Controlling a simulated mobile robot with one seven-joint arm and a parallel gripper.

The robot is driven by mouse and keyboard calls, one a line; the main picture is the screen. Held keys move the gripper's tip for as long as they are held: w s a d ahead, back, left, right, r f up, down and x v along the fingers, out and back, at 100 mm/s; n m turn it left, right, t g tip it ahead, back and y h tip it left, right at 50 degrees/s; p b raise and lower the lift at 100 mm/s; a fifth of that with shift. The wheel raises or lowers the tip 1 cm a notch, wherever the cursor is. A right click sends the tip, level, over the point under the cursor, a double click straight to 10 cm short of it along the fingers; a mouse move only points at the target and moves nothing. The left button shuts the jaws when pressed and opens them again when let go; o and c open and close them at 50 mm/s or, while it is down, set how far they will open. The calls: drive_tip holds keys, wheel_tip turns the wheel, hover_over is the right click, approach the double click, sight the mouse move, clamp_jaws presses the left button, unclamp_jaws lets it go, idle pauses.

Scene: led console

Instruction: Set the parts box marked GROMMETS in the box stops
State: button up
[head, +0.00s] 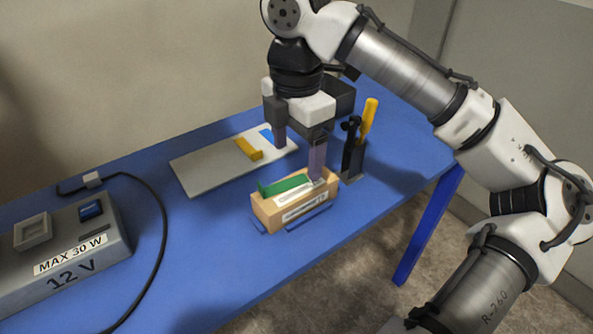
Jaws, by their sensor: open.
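A tan parts box (265,215) stands near the front edge of the blue table, with a green strip (283,185) and a pale labelled strip at its top. Its front label is too small to read. Thin blue box stops (322,212) show along the table at its front and left foot; whether the box sits fully inside them I cannot tell. My gripper (298,150) is open, pointing down above and behind the box. Its right fingertip overlaps the box's back right end in the picture; contact is unclear. Its left finger is over the pale board behind.
A pale board (205,172) with a yellow piece (249,149) and a blue piece (267,137) lies behind. A black holder (353,165) with a yellow-handled tool (369,117) stands right of the box. A grey 12 V console (100,245) and black cable are left. Open table lies between.

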drive_tip(key=shift+r, duration=1.6)
